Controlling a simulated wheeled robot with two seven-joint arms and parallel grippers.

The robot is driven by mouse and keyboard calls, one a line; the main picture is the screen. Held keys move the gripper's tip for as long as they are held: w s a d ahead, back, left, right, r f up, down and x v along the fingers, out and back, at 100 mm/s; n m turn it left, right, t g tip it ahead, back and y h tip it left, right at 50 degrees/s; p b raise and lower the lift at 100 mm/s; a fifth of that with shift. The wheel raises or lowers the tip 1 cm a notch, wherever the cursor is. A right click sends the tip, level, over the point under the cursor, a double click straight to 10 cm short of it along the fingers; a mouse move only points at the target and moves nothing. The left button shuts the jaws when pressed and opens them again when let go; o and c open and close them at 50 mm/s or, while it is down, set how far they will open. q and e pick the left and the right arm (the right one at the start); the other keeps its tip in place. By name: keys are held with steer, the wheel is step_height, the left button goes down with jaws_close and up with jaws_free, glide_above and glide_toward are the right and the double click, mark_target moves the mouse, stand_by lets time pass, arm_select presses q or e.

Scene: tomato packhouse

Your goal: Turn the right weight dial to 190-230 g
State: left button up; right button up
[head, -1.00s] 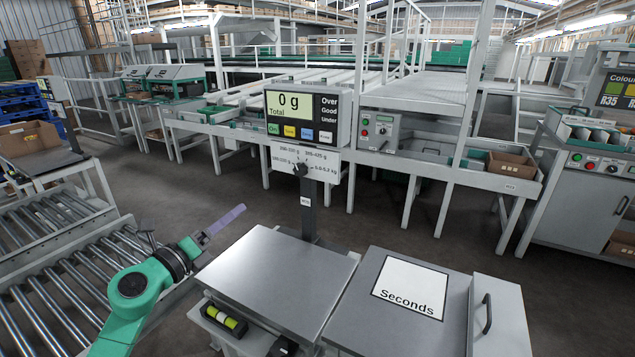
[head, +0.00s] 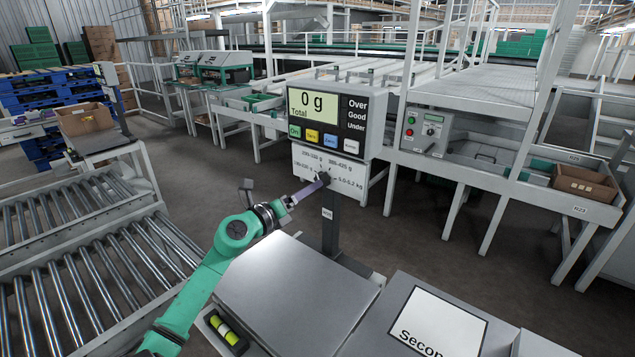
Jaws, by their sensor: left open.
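The weight dial (head: 323,178) is a small dark knob on a white plate (head: 304,161) under the scale's display (head: 328,112). Range labels in grams and kilograms surround it, too small to read surely. The display reads 0 g, Total. My left gripper (head: 314,187), with purple fingers, reaches from the lower left to the dial. Its fingertips overlap the knob in the head view, and I cannot tell whether they touch it. It is open. The fingers hide part of the knob, and its pointer setting cannot be read. My right gripper is not in view.
The scale's bare steel platform (head: 290,292) lies below the dial, with a dark post (head: 331,225) behind it. A Seconds-labelled surface (head: 437,325) is at the lower right. Roller conveyors (head: 75,260) stand left. Another scale (head: 106,80) stands at the far left.

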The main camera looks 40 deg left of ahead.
arm_select(q)
steer(key=w, duration=0.5)
jaws_close()
steer(key=shift+r+n+p, duration=0.1)
steer(key=shift+n+p, duration=4.2)
steer(key=shift+n, duration=0.8)
jaws_free()
